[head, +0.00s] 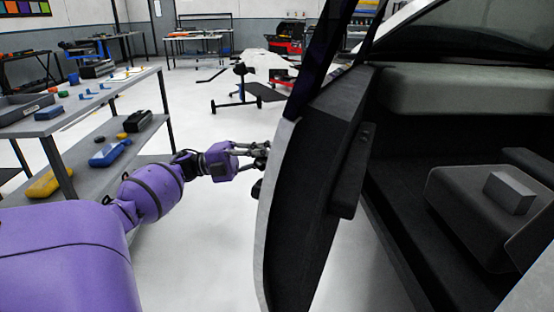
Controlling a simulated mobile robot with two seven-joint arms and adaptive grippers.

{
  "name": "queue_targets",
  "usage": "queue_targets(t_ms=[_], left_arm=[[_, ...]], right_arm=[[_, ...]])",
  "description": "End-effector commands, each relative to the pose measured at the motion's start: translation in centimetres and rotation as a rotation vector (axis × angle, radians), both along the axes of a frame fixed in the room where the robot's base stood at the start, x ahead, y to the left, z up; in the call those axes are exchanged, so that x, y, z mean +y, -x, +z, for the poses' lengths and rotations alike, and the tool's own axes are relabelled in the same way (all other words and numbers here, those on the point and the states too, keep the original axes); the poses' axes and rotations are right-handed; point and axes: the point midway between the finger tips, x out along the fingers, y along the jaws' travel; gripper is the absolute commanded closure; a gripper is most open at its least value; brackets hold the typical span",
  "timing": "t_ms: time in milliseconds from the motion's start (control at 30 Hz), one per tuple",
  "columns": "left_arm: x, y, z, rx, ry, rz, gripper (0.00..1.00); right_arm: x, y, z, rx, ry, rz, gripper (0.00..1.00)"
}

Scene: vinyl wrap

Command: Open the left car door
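The car door (310,190) stands swung out from the car body, with its dark inner panel facing me and a pale outer edge on its left. The car interior (430,150) shows through the wide gap to its right. My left gripper (262,152) reaches in from the left to the outer side of the door, near its edge. The fingers are small and partly behind the door edge, so I cannot tell whether they touch it or grip a handle. The door handle is not clearly visible. My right gripper is not in view.
A grey workbench (75,113) with tools and trays stands at the left, close to my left arm. A black stand (240,88) is on the floor beyond the door. The pale floor (195,270) left of the door is clear.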

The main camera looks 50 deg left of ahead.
Motion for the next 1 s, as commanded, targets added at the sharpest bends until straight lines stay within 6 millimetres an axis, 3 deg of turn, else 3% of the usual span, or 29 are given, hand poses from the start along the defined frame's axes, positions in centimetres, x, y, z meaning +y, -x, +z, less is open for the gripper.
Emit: queue_targets(t_ms=[133, 167, 300, 667, 1000], left_arm=[[0.1, -0.3, 0.3, -0.003, 0.0, 0.008, 1.0], [0.1, -0.3, 0.3, -0.004, 0.0, 0.007, 0.82], [0.1, -0.2, 0.3, -0.004, 0.001, 0.006, 0.66], [0.3, 0.1, 0.1, -0.002, 0.0, 0.004, 0.66], [4.9, 4.3, -1.2, -0.002, 0.001, 0.005, 0.66]], right_arm=[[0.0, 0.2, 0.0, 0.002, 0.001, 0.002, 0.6], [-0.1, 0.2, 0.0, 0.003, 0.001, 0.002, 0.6], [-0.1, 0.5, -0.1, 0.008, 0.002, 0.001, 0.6], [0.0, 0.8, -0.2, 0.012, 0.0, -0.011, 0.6], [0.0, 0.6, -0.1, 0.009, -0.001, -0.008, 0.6]])
